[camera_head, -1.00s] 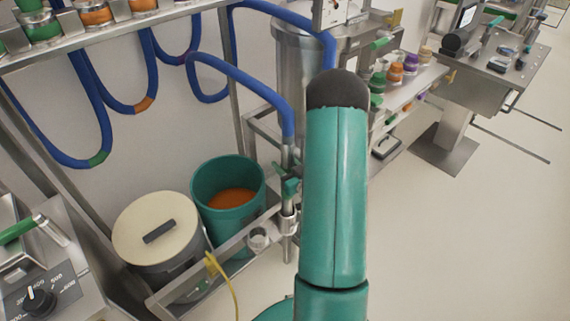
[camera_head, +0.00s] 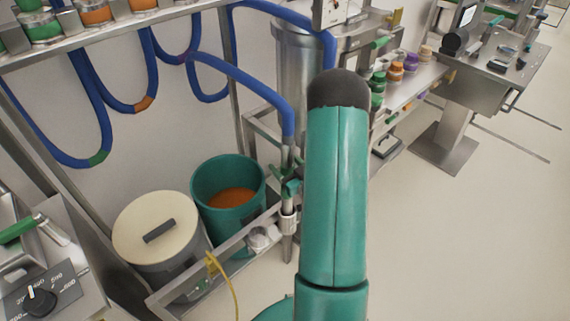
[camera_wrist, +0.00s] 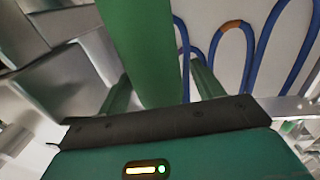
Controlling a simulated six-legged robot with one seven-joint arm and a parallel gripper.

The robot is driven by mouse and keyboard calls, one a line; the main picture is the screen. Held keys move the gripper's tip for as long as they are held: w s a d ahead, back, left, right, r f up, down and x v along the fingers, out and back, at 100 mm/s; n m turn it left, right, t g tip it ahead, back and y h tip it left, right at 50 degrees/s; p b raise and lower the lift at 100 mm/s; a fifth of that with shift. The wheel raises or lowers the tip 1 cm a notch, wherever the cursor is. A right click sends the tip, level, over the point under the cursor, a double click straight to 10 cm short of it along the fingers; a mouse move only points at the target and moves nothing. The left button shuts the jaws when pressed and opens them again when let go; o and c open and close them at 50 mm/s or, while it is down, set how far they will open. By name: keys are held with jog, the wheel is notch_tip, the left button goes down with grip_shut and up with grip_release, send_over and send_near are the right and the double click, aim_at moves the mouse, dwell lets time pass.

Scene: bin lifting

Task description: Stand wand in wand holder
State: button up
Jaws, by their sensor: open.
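The wand (camera_head: 288,245) is a slim metal tube, roughly upright, at the lower end of a blue hose, left of my teal arm. A pale collar (camera_head: 288,220), possibly part of the wand holder, surrounds it beside the low metal frame; the seating inside is too small to tell. My gripper (camera_head: 285,184) shows only as small green parts by the tube's upper section, mostly behind my arm. In the wrist view, the open gripper's green fingers (camera_wrist: 162,88) stand apart, with a thick green cylinder (camera_wrist: 140,45), likely the wand's grip, between them. Contact cannot be told.
A teal bin (camera_head: 227,166) with orange contents and a lidded bin (camera_head: 135,225) stand left of the wand. The metal frame (camera_head: 190,281) runs in front of them. Blue hoses (camera_head: 100,110) hang along the wall. Open floor (camera_head: 455,245) lies at right.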

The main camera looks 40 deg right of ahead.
jog(key=s+a, duration=0.1)
jog(key=s, duration=1.2)
jog(key=shift+a, duration=0.3)
jog(key=shift+s, duration=0.1)
